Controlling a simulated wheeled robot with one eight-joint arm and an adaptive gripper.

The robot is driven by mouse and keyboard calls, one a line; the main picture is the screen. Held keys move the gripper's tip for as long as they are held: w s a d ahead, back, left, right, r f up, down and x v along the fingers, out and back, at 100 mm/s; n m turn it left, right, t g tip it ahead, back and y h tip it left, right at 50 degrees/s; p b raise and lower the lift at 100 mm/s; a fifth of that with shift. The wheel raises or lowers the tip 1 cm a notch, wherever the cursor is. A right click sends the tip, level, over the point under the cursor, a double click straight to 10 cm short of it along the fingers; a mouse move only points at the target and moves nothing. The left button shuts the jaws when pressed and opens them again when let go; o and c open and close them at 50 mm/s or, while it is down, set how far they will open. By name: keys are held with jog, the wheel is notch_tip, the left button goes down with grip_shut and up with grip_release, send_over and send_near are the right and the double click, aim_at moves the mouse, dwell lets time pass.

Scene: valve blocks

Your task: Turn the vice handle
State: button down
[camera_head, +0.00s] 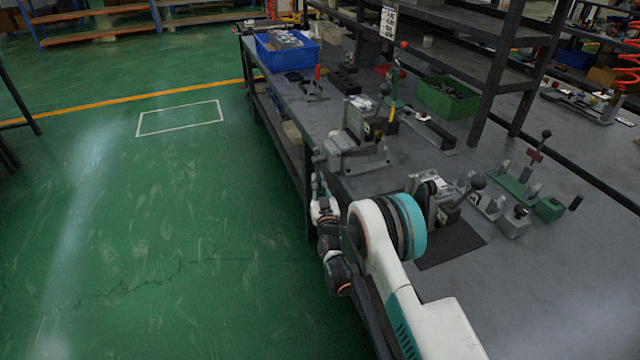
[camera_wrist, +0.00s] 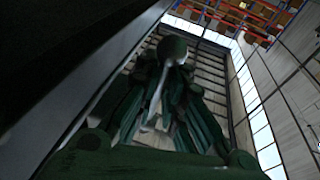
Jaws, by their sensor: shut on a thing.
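A grey vice (camera_head: 358,157) stands at the near left edge of the workbench in the head view. My gripper (camera_head: 319,185) is at the bench edge, just below and left of the vice, over the aisle side. In the wrist view, which looks steeply upward, my gripper (camera_wrist: 165,100) has its dark fingers closed around a thin pale rod with a round dark knob (camera_wrist: 172,48) at its end. This appears to be the vice handle. The contact is dark and partly hidden by the fingers. In the head view the handle is too small to make out.
The workbench (camera_head: 555,265) carries several clamps and valve blocks, including a grey one (camera_head: 432,195) on a dark mat beside my arm. A blue bin (camera_head: 287,52) and a green bin (camera_head: 447,98) stand farther back. The green floor (camera_head: 190,230) left of the bench is clear.

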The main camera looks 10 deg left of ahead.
dwell(0.3)
jog(key=c, duration=1.7)
grip_release()
